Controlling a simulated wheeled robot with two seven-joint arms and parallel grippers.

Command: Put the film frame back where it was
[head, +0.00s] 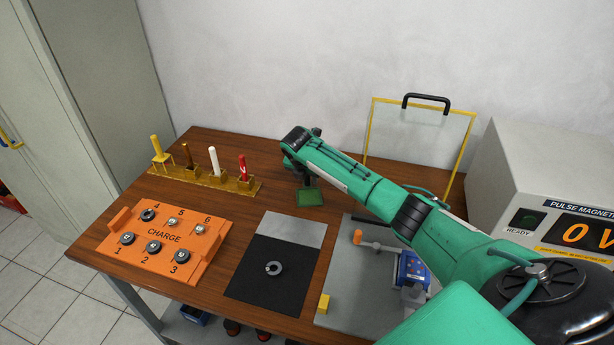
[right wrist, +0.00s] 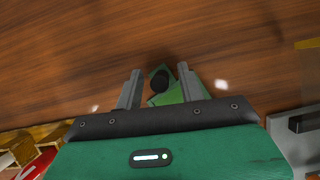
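The film frame, a small green square (head: 310,198) with a black knob, rests on the wooden table at the back, right of the yellow tool rack. In the right wrist view the film frame (right wrist: 172,97) shows partly, with its knob between my fingers. My right gripper (head: 307,182) points down at the film frame, mostly hidden by my own arm in the head view. In the right wrist view my right gripper (right wrist: 159,80) is open, with a finger on each side of the knob and visible gaps. My left gripper is not in view.
An orange CHARGE tray (head: 165,262) with several metal parts stands front left. A yellow rack (head: 205,180) holds several upright tools. A black mat (head: 262,292) carries a grey ring (head: 273,268). A clear yellow-edged shield (head: 412,137) and the pulse magnetizer (head: 530,160) stand right.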

